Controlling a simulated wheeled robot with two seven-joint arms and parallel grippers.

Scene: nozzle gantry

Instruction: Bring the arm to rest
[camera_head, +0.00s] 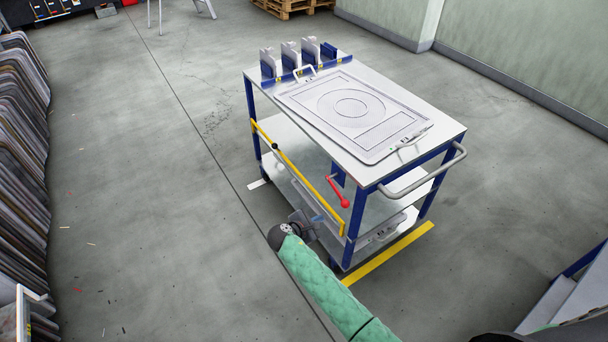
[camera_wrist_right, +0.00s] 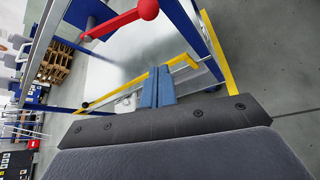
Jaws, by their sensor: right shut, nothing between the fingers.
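My right arm, in a green padded sleeve (camera_head: 325,290), reaches in from the bottom of the head view. My right gripper (camera_head: 318,218) is beside the near side of the trolley, low by its yellow bar. In the right wrist view its two blue fingers (camera_wrist_right: 157,87) are together, with nothing between them. In that view a yellow bar passes close to the fingertips; I cannot tell whether they touch it. My left gripper is not in view.
A blue-framed trolley (camera_head: 455,130) carries a flat grey panel (camera_head: 310,100) on top. A yellow bar (camera_head: 300,180) and a red lever (camera_head: 338,192) are on its side; the lever also shows in the wrist view (camera_wrist_right: 115,22). Sheets (camera_head: 20,140) stand at left.

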